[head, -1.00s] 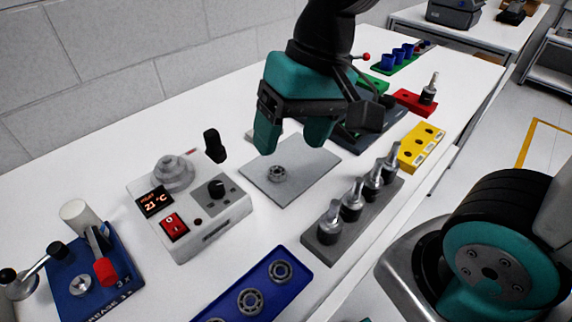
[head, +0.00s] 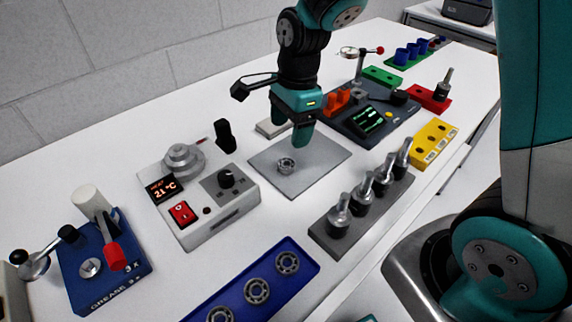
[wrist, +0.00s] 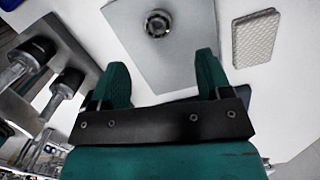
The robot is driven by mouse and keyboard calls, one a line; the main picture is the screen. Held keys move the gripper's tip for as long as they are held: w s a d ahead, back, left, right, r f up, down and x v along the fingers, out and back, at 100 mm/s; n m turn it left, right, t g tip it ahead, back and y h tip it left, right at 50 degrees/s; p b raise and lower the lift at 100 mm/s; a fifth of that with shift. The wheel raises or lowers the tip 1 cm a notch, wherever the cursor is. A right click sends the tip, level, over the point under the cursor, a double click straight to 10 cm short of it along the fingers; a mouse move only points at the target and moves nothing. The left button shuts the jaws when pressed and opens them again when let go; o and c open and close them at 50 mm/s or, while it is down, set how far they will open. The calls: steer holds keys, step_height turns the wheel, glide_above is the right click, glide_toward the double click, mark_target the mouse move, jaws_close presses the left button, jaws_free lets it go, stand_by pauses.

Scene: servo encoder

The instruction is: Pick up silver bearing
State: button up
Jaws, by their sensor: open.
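A small silver bearing (head: 285,165) lies on a flat grey plate (head: 325,155) in the middle of the table. In the wrist view the bearing (wrist: 158,24) sits on the grey plate (wrist: 190,50), ahead of the fingers and roughly between them in line. My gripper (wrist: 162,75) is open with nothing between its two teal fingers. In the head view my gripper (head: 302,140) hangs over the plate, just behind and right of the bearing, not around it. One finger is largely hidden behind the other there.
A blue tray (head: 237,291) with several bearings lies at the front. A heater box (head: 215,205) stands left of the plate. A grey rack (head: 322,238) of upright metal tools is on the right, with a yellow block (head: 436,140) beyond. A pale pad (head: 270,129) lies behind.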

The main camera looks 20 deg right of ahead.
mark_target(287, 159)
steer(key=f, duration=0.8)
steer(key=shift+s+a+f+p, duration=0.25)
steer(key=shift+a+f+p, duration=0.05)
steer(key=shift+a+f, duration=0.1)
steer(key=shift+r, duration=0.1)
steer(key=c, duration=1)
steer(key=shift+r, duration=0.1)
steer(key=shift+c, duration=0.2)
